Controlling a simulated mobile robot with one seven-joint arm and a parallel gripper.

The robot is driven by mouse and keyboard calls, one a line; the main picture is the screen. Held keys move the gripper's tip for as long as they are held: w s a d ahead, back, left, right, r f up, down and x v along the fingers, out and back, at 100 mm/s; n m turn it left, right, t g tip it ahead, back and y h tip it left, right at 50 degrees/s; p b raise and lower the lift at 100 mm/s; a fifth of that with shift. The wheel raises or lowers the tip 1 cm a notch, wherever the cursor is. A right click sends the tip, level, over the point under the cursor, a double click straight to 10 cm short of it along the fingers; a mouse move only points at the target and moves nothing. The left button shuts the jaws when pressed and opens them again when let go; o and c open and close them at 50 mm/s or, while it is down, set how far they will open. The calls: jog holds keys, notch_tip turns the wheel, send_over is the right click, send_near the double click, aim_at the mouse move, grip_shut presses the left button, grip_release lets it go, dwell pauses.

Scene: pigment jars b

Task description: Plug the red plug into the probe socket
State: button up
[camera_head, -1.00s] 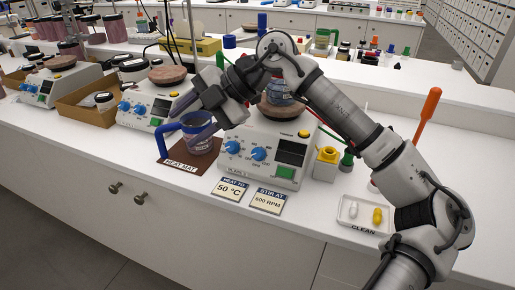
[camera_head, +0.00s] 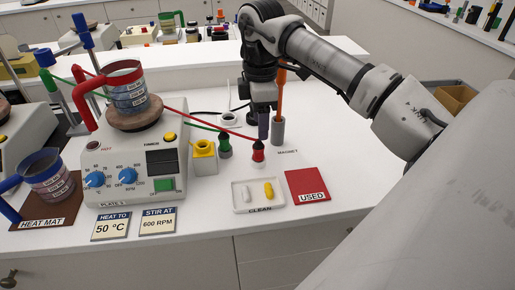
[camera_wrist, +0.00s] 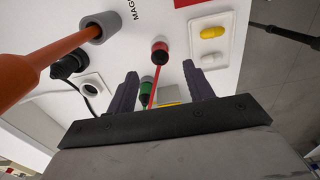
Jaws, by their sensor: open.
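The red plug (camera_head: 258,152) stands upright on the white bench, right of the hot plate, with a red cable running up to the left. It also shows in the wrist view (camera_wrist: 160,50), ahead of the gap between my fingertips. My gripper (camera_head: 263,135) is open and points down just above the plug; its two dark fingers are spread in the wrist view (camera_wrist: 160,80), with nothing held. A small dark-red round port (camera_head: 92,146) with an unreadable label is on the hot plate's (camera_head: 140,185) front; I cannot tell if it is the probe socket.
The green plug (camera_head: 224,146) and yellow-topped block (camera_head: 204,155) stand close left. The orange-handled rod (camera_head: 279,100) in a grey holder is just behind my gripper. The white tray (camera_head: 236,207) and red USED mat (camera_head: 307,186) lie in front. A red-handled beaker (camera_head: 128,92) sits on the hot plate.

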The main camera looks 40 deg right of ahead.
aim_at(258, 143)
jog(key=shift+w+a+f+p, duration=0.1)
jog(key=shift+f+p, duration=0.45)
jog(key=shift+f, duration=1.45)
jog(key=shift+w+a+f+p, duration=0.1)
jog(key=shift+f+p, duration=0.45)
jog(key=shift+f, duration=1.4)
jog(key=c, duration=1.1)
jog(key=shift+o, duration=0.2)
jog(key=shift+r, duration=0.1)
